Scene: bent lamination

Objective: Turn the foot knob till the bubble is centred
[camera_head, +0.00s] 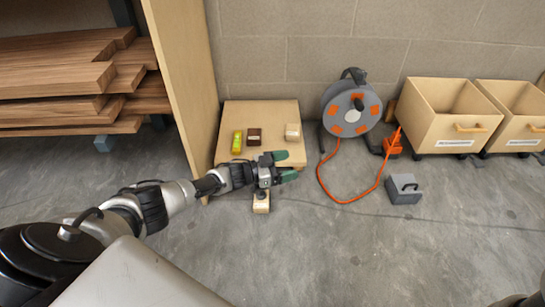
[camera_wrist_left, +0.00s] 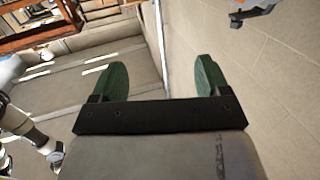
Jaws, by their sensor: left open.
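A yellow-green spirit level (camera_head: 237,141) lies on the left part of a low wooden board (camera_head: 230,115); its bubble is too small to make out. A dark brown block (camera_head: 254,136) and a pale block (camera_head: 292,132) are also on the board. A small pale wooden piece with a dark spot (camera_head: 261,202) shows at the board's front edge, partly behind my wrist; I cannot tell whether it is the foot knob. My left gripper (camera_head: 284,166) has green fingers spread over the board's front right part. In the left wrist view the gripper (camera_wrist_left: 161,77) is open and empty.
A tall wooden panel (camera_head: 184,75) and a stack of planks (camera_head: 60,80) stand left. An orange-grey cable reel (camera_head: 352,108), its orange cord (camera_head: 345,200), a grey weight (camera_head: 404,190) and wooden bins (camera_head: 440,125) are right. The front floor is clear.

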